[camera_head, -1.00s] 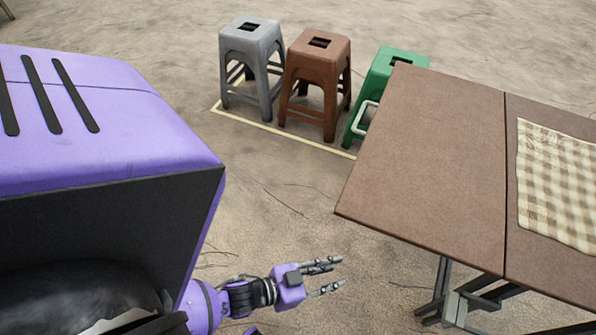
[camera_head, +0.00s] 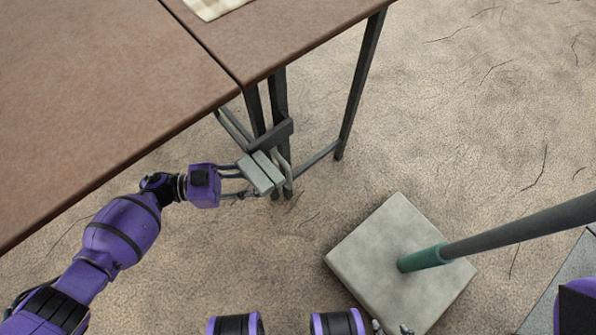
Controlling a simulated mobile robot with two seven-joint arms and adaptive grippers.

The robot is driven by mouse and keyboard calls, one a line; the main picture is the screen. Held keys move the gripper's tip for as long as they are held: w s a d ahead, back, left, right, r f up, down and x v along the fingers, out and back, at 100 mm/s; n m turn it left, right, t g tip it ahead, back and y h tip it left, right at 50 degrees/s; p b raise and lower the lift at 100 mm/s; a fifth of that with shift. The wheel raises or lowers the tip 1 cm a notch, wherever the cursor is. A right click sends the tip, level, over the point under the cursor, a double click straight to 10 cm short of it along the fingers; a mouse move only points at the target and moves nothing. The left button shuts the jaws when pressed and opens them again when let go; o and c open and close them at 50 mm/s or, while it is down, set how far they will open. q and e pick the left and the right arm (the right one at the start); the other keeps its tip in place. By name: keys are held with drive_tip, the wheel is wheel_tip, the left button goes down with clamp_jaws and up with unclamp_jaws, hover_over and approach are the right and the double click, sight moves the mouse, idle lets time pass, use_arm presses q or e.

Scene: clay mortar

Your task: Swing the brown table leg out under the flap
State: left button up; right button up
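The brown table (camera_head: 330,22) stands at the upper left, and its flap (camera_head: 100,90) reaches left beyond a dark seam. Dark table legs and bars (camera_head: 277,95) stand under the edge near the seam; I cannot tell for certain which is the swinging leg. A pale grey block (camera_head: 262,172) is fixed at these bars, with a grey loop beside it. My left gripper (camera_head: 243,184) is below the flap's edge, its fingers spread and reaching to the block. The block hides part of the fingertips. Small grey tips of my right gripper (camera_head: 392,328) show at the bottom edge.
A square pale stone base (camera_head: 385,255) with a green socket and a slanting grey pole (camera_head: 525,222) stands on the right. Another table leg (camera_head: 361,85) stands to the right of the bars. Bare sandy ground lies between table and stone base.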

sight(289, 178)
use_arm(q)
drive_tip(key=d, duration=0.7)
drive_tip(key=shift+w+d+r+b, duration=0.1)
drive_tip(key=shift+b, duration=0.3)
use_arm(e)
drive_tip(key=shift+s+f, duration=0.45)
drive_tip(key=shift+s, duration=0.05)
use_arm(q)
clamp_jaws()
use_arm(e)
drive_tip(key=shift+w, duration=0.15)
